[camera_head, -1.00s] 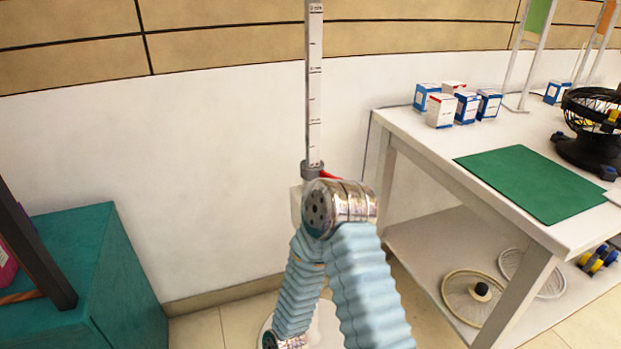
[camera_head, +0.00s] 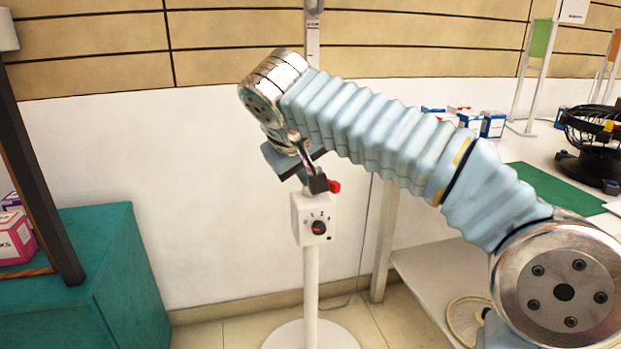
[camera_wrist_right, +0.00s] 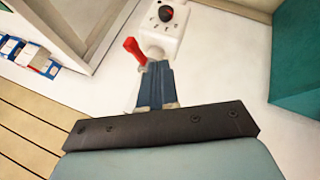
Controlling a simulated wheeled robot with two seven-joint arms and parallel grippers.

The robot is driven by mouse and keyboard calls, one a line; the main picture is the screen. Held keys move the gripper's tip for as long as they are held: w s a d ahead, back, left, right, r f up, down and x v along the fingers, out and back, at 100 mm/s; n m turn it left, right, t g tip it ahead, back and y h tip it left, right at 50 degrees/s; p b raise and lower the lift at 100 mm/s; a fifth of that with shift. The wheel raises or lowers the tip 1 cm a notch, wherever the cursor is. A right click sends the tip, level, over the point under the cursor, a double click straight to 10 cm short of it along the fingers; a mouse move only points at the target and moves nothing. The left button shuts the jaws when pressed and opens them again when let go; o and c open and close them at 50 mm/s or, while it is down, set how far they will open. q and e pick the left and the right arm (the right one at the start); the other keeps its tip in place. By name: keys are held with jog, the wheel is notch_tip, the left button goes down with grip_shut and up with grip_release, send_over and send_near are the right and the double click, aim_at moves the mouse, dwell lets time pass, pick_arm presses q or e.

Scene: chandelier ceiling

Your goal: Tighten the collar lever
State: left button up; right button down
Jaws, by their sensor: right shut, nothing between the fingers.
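A red collar lever (camera_head: 334,186) sticks out to the right of the pole, just above a white control box (camera_head: 313,218) with a dial. In the right wrist view the red lever (camera_wrist_right: 135,54) stands beside the pale collar (camera_wrist_right: 153,52), with the control box (camera_wrist_right: 166,28) beyond. My right gripper (camera_head: 317,184) is shut and empty in front of the collar. Its fingertips (camera_wrist_right: 158,66) lie just to the right of the lever in the wrist view; I cannot tell whether they touch it or the collar. The gripper hides most of the collar in the head view. My left gripper is out of view.
A graduated pole (camera_head: 312,45) rises above the collar from a round white base (camera_head: 310,338). A teal cabinet (camera_head: 100,270) stands at left. A white table (camera_head: 440,265) at right carries boxes, a green mat (camera_head: 540,185) and a black fan (camera_head: 598,135).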

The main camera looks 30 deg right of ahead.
aim_at(335, 185)
jog(key=w+d+f+b, duration=0.1)
jog(key=w+d+f, duration=0.3)
jog(key=d+f, duration=0.2)
jog(key=shift+d, duration=0.4)
jog(key=shift+w+d, duration=0.1)
jog(key=shift+d+p, duration=0.35)
jog(key=shift+d, duration=0.65)
